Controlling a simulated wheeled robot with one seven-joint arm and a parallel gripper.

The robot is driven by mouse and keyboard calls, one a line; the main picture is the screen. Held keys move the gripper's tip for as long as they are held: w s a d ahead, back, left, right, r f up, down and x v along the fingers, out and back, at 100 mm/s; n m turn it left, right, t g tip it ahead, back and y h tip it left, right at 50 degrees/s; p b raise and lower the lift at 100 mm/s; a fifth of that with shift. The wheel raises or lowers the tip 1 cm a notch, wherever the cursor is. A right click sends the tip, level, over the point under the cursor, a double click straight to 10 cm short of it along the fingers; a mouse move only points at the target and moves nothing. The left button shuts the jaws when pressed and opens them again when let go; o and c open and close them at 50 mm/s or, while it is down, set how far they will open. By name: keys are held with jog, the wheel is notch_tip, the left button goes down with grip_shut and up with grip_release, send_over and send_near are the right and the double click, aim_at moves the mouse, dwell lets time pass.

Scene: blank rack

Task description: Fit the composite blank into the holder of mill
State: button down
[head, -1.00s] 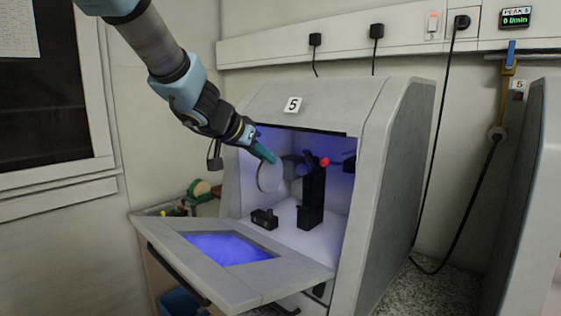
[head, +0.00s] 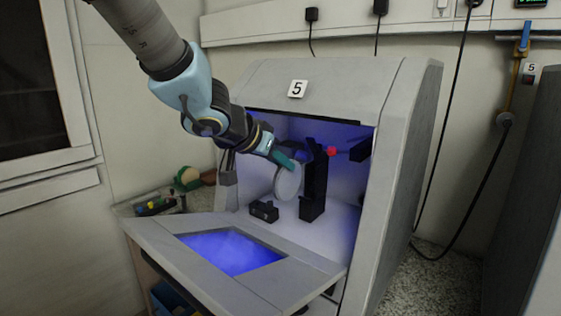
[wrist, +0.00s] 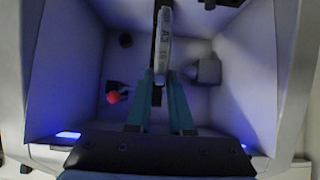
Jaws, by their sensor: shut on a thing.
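The composite blank is a white disc (head: 288,184), held upright inside the open mill marked 5 (head: 412,130). My gripper (head: 293,164) is shut on its upper edge. In the wrist view the blank (wrist: 164,45) shows edge-on, with lettering on its rim, between my teal fingers (wrist: 161,82). The holder looks to be the black upright (head: 313,185) just right of the blank, with a red knob (head: 331,151) beside it. In the wrist view a dark strip lies close along the blank's left side. I cannot tell whether blank and holder touch.
The mill's door (head: 305,273) is folded down in front, with a blue-lit window. A small black block (head: 264,210) sits on the chamber floor. In the wrist view a grey fitting (wrist: 207,71) stands right of the blank. The chamber walls are close on both sides.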

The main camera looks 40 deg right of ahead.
aim_at(296, 162)
jog(key=shift+a+r, duration=0.1)
jog(key=shift+r, duration=0.05)
jog(key=shift+w+d+f, duration=0.1)
jog(key=shift+d+f, duration=0.3)
jog(key=shift+d, duration=0.2)
jog(key=shift+w+d+f, duration=0.2)
jog(key=shift+d, duration=0.5)
jog(key=shift+w+d+f, duration=0.15)
jog(key=shift+d, duration=0.55)
jog(key=shift+w+d+f, duration=0.2)
jog(key=shift+d, duration=0.5)
jog(key=shift+w+d+f, duration=0.15)
jog(key=shift+d+f, duration=0.05)
jog(key=shift+d, duration=0.45)
jog(key=shift+w+d+f, duration=0.2)
jog(key=shift+d, duration=0.4)
jog(key=shift+w+d+f, duration=0.15)
jog(key=shift+d+f, duration=0.05)
jog(key=shift+d, duration=0.45)
jog(key=c, duration=0.7)
grip_release()
jog(key=shift+c, duration=0.2)
jog(key=p+v, duration=0.4)
jog(key=v, duration=0.6)
jog(key=shift+a+r, duration=0.2)
jog(key=shift+a, duration=0.15)
jog(key=shift+s, duration=0.1)
